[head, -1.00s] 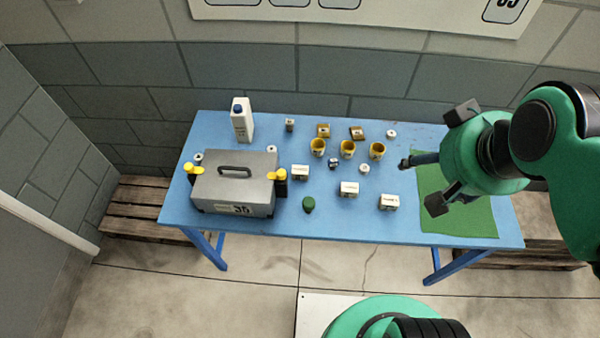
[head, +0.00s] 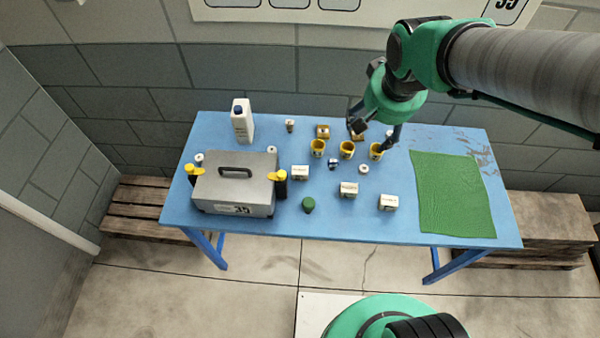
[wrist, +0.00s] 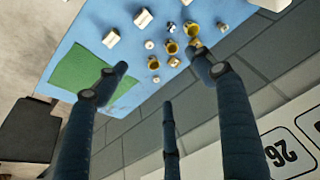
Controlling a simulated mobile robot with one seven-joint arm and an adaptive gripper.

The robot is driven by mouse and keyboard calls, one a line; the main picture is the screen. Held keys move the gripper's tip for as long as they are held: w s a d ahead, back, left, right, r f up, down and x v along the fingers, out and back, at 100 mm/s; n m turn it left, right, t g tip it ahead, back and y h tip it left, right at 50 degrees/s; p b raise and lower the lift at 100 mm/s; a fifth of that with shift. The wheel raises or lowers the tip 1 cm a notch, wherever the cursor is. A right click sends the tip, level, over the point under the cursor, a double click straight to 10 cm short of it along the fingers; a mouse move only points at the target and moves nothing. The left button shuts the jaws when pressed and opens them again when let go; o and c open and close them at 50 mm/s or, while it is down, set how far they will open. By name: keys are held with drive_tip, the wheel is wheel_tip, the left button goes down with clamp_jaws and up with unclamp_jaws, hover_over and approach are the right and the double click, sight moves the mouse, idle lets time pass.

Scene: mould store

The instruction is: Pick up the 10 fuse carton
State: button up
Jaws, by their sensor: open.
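Three small white cartons stand on the blue table (head: 270,135) in the head view: one left (head: 300,172), one in the middle (head: 348,190) and one right (head: 388,202). Their print is too small to read, so I cannot tell which is the 10 fuse carton. White cartons also show in the wrist view, one near the mat (wrist: 111,38) and one further right (wrist: 143,17). My gripper (head: 374,138) is open and empty, above the back of the table near the yellow cups, apart from the cartons. Its fingers (wrist: 160,80) spread wide in the wrist view.
Several yellow cups (head: 347,150) and small brown boxes (head: 323,131) stand behind the cartons. A grey case (head: 235,190), a white bottle (head: 242,122) and a green-topped item (head: 308,204) are at left. A green mat (head: 455,200) lies bare at right.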

drive_tip(key=w+a+f+g, duration=0.1)
drive_tip(key=w+a+f, duration=0.75)
drive_tip(key=f, duration=0.35)
drive_tip(key=g+p, duration=0.1)
hover_over(300, 170)
drive_tip(key=s, duration=0.2)
wheel_tip(300, 170, down, 14)
drive_tip(key=shift+f, duration=0.15)
drive_tip(key=shift+w+f+b, duration=0.15)
drive_tip(key=shift+w+f, duration=0.05)
drive_tip(key=shift+f, duration=1.2)
drive_tip(key=shift+w+f+b, duration=0.1)
drive_tip(key=shift+w+f, duration=0.1)
drive_tip(key=shift+f, duration=1.15)
drive_tip(key=shift+w+f+b, duration=0.15)
drive_tip(key=shift+w+f, duration=0.05)
drive_tip(key=shift+f, duration=1.2)
drive_tip(key=shift+w+f+b, duration=0.25)
drive_tip(key=shift+f, duration=1.05)
drive_tip(key=shift+w+f+b, duration=0.2)
drive_tip(key=shift+f, duration=1.05)
drive_tip(key=c, duration=1.5)
